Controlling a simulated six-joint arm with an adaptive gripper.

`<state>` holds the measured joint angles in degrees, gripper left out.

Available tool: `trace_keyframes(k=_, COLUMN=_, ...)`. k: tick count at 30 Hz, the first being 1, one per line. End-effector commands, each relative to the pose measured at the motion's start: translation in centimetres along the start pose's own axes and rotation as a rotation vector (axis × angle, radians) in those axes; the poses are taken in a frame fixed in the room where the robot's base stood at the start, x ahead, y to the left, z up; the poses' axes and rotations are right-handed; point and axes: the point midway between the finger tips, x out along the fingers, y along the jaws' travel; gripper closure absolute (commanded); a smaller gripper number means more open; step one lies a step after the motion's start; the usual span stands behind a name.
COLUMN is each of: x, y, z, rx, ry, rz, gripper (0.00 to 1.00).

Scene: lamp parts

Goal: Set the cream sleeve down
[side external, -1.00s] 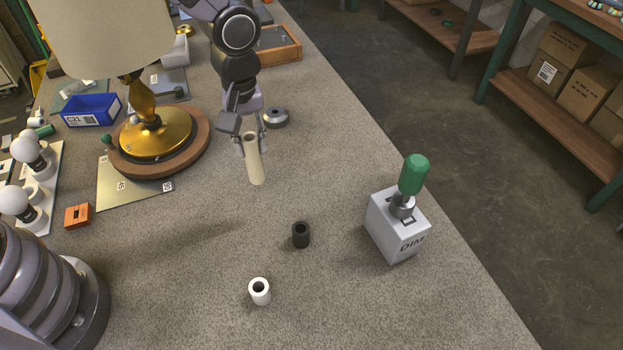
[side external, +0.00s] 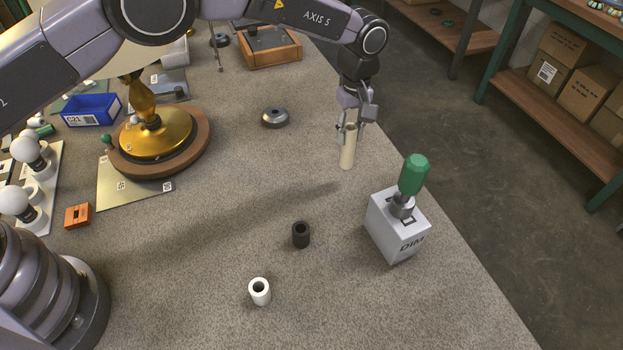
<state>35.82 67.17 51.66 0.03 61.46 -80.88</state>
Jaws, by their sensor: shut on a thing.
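The cream sleeve (side external: 347,152) is a long pale tube, held roughly upright. My gripper (side external: 350,130) is shut on its upper part, at the right side of the table behind the grey DIM block. The sleeve's lower end hangs free of the fingers. I cannot tell for sure whether it touches the table (side external: 215,245), but it seems to be above it.
The grey DIM block (side external: 397,226) with a green-handled tool (side external: 413,176) stands in front of the sleeve. A short black sleeve (side external: 301,235) and a white sleeve (side external: 260,291) stand nearer. A metal ring (side external: 275,118) lies left. The brass lamp (side external: 152,138) is further left.

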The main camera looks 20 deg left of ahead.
Motion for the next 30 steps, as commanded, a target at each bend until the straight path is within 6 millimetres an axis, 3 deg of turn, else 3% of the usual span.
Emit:
trace_keyframes(k=4, x=1.7, y=1.4, z=-0.2, rx=0.0, ry=0.0, rz=0.002, gripper=1.0)
trace_keyframes(k=15, x=3.1, y=2.6, z=-0.4, rx=0.0, ry=0.0, rz=0.003, gripper=1.0)
trace_keyframes(k=21, x=5.9, y=2.5, z=-0.4, rx=0.0, ry=0.0, rz=0.002, gripper=1.0)
trace_keyframes(k=30, x=6.1, y=2.5, z=-0.4, rx=0.0, ry=0.0, rz=0.003, gripper=1.0)
